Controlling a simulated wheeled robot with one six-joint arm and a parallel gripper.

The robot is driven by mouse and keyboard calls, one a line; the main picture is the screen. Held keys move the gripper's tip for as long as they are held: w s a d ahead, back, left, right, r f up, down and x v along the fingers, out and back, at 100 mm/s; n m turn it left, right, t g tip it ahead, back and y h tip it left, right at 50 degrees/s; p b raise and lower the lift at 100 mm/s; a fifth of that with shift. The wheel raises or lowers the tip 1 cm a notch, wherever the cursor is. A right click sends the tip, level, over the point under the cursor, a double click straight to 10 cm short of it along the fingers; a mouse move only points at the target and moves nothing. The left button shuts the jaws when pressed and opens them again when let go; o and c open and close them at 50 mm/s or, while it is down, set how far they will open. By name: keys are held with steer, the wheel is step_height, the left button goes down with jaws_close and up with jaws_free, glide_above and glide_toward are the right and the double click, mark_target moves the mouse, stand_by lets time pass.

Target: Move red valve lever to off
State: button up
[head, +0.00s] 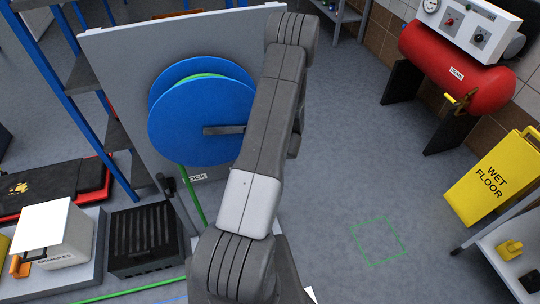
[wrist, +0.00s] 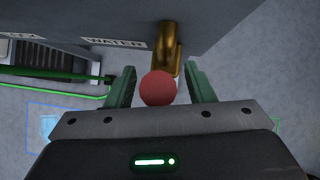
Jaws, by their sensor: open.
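A round red knob (wrist: 158,88), which looks like the end of the red valve lever, shows in the middle of the wrist view. A brass fitting (wrist: 168,42) stands behind it, under the edge of a grey panel with a WATER label (wrist: 114,43). My gripper (wrist: 161,70) is open, with one green finger on each side of the red knob. Gaps show between the knob and both fingers. The rest of the lever is hidden behind the knob. In the head view my arm hides the gripper, the knob and the fitting.
The grey panel (head: 118,75) carries a blue reel (head: 195,120) left of my arm. A black vented box (head: 143,238) and a white box (head: 52,235) stand at lower left. A red tank (head: 450,70) and a yellow wet floor sign (head: 492,180) stand right. Floor between is clear.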

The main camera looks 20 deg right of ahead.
steer(key=v, duration=1.3)
steer(key=shift+s+r+b, duration=0.25)
steer(key=shift+r+b, duration=0.05)
steer(key=x, duration=1.3)
steer(key=shift+w+f+p, duration=0.2)
steer(key=shift+f+p, duration=0.1)
steer(key=shift+f, duration=0.05)
